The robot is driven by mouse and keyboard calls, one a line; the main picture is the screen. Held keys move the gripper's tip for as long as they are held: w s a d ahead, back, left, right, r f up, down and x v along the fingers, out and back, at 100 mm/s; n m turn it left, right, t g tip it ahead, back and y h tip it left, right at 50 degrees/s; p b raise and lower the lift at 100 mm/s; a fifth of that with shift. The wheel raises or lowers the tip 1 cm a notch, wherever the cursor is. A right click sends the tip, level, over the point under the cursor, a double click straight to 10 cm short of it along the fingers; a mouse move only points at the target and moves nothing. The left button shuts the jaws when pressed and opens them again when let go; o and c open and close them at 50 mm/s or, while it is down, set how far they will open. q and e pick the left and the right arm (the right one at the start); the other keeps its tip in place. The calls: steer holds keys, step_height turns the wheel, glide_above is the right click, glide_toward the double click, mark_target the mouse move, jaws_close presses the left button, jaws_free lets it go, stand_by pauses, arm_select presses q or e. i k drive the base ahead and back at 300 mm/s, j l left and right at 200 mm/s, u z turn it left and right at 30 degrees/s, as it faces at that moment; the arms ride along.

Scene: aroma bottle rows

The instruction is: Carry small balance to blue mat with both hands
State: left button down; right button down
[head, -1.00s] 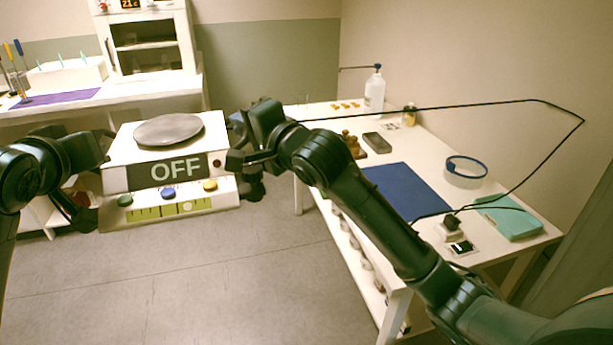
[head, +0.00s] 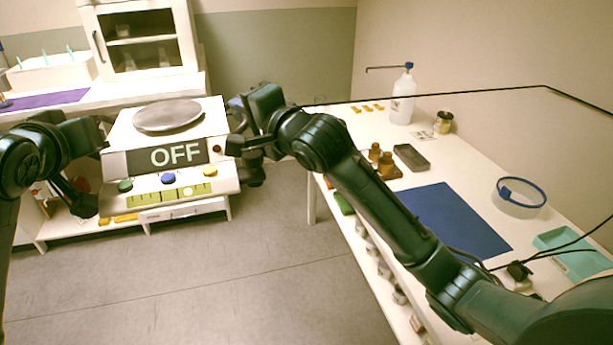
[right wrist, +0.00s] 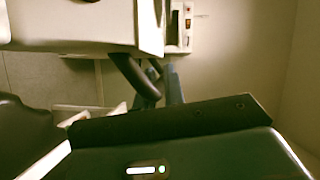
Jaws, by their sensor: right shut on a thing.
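The small balance (head: 168,157) is white with a round grey pan and a dark display reading OFF. It is held in the air between my two grippers, roughly level. My right gripper (head: 238,150) is shut on its right side. My left gripper (head: 100,165) is at its left side; its fingertips are partly hidden by the balance, so I cannot tell its jaws. In the right wrist view, the balance's pale body (right wrist: 70,22) fills the upper left. The blue mat (head: 452,222) lies flat and bare on the white table at the right.
The white table (head: 470,165) also holds weights in a wooden block (head: 383,163), a grey box (head: 411,157), a wash bottle (head: 403,97), a blue-rimmed dish (head: 521,192) and a teal tray (head: 575,250). A power cable crosses above it. Open floor (head: 250,265) lies between the benches.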

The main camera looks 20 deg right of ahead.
mark_target(433, 223)
steer(key=i, duration=1.55)
steer(key=i+z, duration=0.1)
steer(key=z, duration=0.2)
steer(key=i+z, duration=0.1)
steer(key=z, duration=2.65)
